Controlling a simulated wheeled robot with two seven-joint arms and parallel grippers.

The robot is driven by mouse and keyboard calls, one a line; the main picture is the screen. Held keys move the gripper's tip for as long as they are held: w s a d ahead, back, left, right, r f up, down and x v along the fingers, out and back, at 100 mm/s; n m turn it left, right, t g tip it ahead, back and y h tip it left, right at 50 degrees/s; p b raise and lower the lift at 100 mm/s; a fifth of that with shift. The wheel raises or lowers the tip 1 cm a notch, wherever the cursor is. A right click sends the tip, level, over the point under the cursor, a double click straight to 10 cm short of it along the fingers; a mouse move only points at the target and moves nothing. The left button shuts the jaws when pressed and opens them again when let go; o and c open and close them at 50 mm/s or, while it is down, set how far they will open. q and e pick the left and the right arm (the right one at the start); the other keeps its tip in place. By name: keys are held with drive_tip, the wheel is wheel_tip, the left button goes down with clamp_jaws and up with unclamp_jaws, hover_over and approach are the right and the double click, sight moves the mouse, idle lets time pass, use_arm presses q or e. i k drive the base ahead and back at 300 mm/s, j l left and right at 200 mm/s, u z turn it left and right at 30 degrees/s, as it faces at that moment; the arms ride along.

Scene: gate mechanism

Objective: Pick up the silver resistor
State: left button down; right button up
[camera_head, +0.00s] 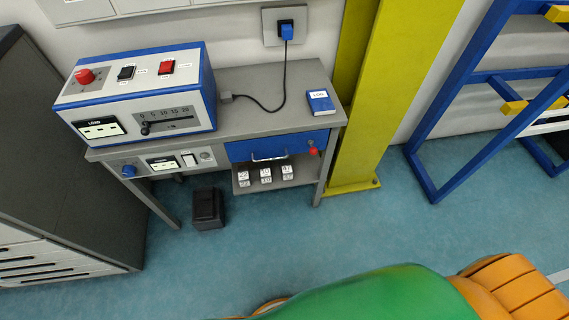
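Three small silver-white blocks stand in a row on the open shelf (275,188) under the table's blue drawer: a left block (243,179), a middle block (265,175) and a right block (287,172). They carry dark markings too small to read. I cannot tell for sure which of them is the silver resistor. Neither of my grippers is in view. Only a green and orange part of my own body shows at the bottom edge, well apart from the table.
The grey table (262,88) bears a blue-and-white control box (140,95) and a blue book (321,101). The blue drawer (280,147) looks shut. A black bin (208,208) stands below. A grey cabinet (50,180) is left, a yellow post (370,100) right. The front floor is clear.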

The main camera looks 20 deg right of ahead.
sight(286, 167)
drive_tip(key=i+j+z, duration=0.15)
drive_tip(key=i+j, duration=0.15)
drive_tip(key=i, duration=0.3)
drive_tip(key=i+j+z, duration=0.15)
drive_tip(key=i+j, duration=0.25)
drive_tip(key=i, duration=0.2)
